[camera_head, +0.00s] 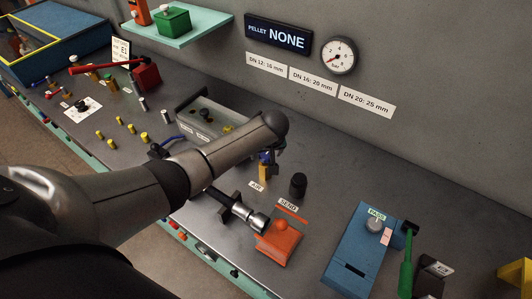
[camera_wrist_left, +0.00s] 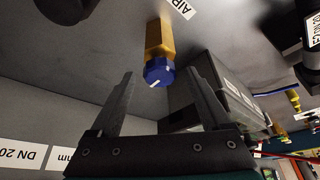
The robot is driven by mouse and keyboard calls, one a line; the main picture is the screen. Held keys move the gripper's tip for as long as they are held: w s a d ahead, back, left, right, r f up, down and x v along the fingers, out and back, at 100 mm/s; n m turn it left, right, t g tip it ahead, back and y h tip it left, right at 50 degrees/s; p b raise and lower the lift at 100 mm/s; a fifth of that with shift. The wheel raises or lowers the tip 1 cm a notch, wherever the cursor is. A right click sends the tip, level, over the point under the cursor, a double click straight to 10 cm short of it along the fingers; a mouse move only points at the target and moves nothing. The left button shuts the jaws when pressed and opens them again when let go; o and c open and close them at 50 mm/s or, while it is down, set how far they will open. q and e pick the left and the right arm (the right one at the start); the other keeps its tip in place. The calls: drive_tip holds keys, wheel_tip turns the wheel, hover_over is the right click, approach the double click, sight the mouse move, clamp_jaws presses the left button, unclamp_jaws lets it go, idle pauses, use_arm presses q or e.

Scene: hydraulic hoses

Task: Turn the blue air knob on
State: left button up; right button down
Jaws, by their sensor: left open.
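The blue air knob (camera_wrist_left: 158,72) has a white line on its face and sits on the end of a brass-coloured valve body (camera_wrist_left: 157,38). The AIR label lies beside the valve in both views. My left gripper (camera_wrist_left: 161,76) is open, with one finger on each side of the knob in the left wrist view. Gaps show between the fingers and the knob there. In the head view my left arm covers much of the gripper (camera_head: 272,155), and the brass body (camera_head: 265,172) shows only partly below it. My right gripper is not in view.
An orange SEND box (camera_head: 280,244), a black post (camera_head: 298,185) and a black holder with a silver cylinder (camera_head: 243,211) stand near the valve. A clear-sided box (camera_head: 205,115) stands close on the other side. A blue PASS unit (camera_head: 357,250) is further right. The gauge (camera_head: 339,56) hangs on the wall.

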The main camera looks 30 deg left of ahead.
use_arm(q)
clamp_jaws()
idle(0.6)
